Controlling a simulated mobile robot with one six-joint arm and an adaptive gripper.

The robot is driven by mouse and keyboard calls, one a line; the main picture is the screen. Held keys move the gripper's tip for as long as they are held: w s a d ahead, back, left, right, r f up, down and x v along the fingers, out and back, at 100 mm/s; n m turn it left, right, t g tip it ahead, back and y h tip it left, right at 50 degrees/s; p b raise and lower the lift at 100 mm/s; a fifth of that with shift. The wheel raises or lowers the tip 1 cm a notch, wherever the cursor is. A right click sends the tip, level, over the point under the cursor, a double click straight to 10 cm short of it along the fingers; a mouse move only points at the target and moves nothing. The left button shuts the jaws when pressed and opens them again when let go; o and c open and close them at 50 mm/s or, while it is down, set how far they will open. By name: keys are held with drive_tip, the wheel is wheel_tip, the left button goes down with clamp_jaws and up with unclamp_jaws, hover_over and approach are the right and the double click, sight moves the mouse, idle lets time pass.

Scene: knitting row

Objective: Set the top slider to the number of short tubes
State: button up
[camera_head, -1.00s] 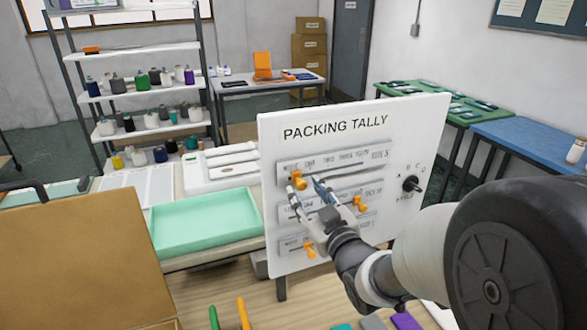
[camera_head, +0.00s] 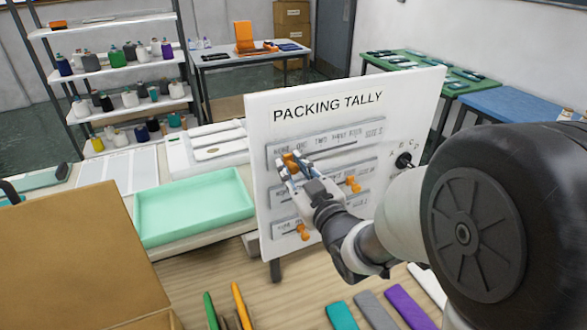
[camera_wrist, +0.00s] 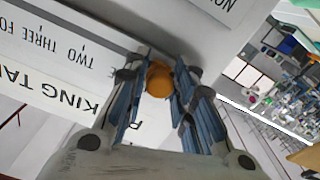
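The white PACKING TALLY board (camera_head: 350,105) stands upright with three sliders. The top slider's orange knob (camera_head: 290,161) is near the left end of its track, under a scale beginning NONE, ONE, TWO. My gripper (camera_head: 286,172) is at this knob. In the wrist view the knob (camera_wrist: 158,78) lies between my two open fingers, with at most narrow gaps; contact cannot be told. The middle slider's orange knob (camera_head: 352,184) is farther right, and the bottom slider's orange knob (camera_head: 303,231) is lower left. I cannot identify short tubes.
A dark dial (camera_head: 403,160) is on the board's right. A mint tray (camera_head: 195,207) lies left of it. A cardboard box (camera_head: 75,245) is at the left front. Green (camera_head: 210,311) and orange (camera_head: 241,305) long pieces and several coloured flat pieces lie in front.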

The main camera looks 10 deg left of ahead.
clamp_jaws()
idle(0.3)
drive_tip(key=shift+s+a+b, duration=0.45)
drive_tip(key=shift+a+b, duration=0.2)
drive_tip(key=shift+b, duration=0.2)
drive_tip(key=shift+o, duration=2.2)
unclamp_jaws()
drive_tip(key=shift+s+a, duration=0.1)
drive_tip(key=shift+a, duration=0.05)
drive_tip(key=shift+o, duration=0.3)
